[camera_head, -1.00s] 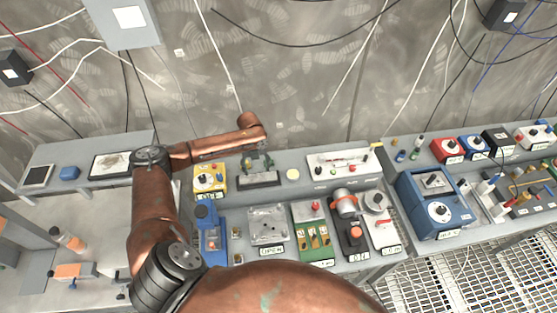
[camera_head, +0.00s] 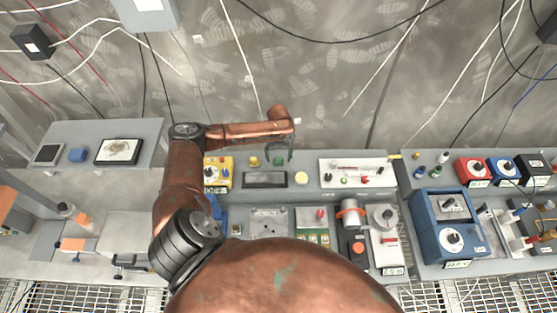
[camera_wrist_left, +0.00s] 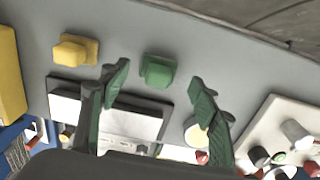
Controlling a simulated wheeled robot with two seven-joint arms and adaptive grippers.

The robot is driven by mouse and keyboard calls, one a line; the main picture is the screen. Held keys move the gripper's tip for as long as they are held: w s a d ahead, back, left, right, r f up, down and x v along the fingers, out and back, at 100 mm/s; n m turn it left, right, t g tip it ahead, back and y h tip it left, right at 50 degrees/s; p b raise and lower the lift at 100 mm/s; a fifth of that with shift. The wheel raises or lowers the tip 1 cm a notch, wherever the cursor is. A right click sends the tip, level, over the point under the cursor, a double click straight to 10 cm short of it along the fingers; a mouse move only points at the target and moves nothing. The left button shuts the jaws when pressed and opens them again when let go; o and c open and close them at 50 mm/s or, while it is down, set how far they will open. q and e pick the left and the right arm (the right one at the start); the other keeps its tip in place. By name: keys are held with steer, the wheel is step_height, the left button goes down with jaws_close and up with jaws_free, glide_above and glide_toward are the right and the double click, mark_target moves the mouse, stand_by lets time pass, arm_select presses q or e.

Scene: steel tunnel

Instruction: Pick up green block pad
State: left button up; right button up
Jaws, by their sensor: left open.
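The green block pad (camera_wrist_left: 157,70) sits on the grey bench top, on a wider green base. In the wrist view it lies between and just beyond the two green fingertips of my left gripper (camera_wrist_left: 158,77), which is open and empty. I see no contact. In the head view the green block pad (camera_head: 279,161) is small, right beside my left gripper (camera_head: 280,148), whose arm comes in from the left. A yellow block pad (camera_wrist_left: 75,50) is to its left, also visible in the head view (camera_head: 253,162). My right gripper is not in view.
A dark-framed panel (camera_head: 265,180) lies in front of the pads. A yellow box (camera_head: 217,172) stands left and a white control panel (camera_head: 352,172) right. A round yellow disc (camera_head: 301,179) is near. The wall rises behind the bench.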

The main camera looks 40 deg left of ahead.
arm_select(q)
step_height(320, 180, down, 2)
steer(key=shift+a+f, duration=0.1)
steer(key=shift+f, duration=0.05)
steer(key=shift+s, duration=0.1)
steer(key=c, duration=0.8)
steer(key=shift+c, duration=1.3)
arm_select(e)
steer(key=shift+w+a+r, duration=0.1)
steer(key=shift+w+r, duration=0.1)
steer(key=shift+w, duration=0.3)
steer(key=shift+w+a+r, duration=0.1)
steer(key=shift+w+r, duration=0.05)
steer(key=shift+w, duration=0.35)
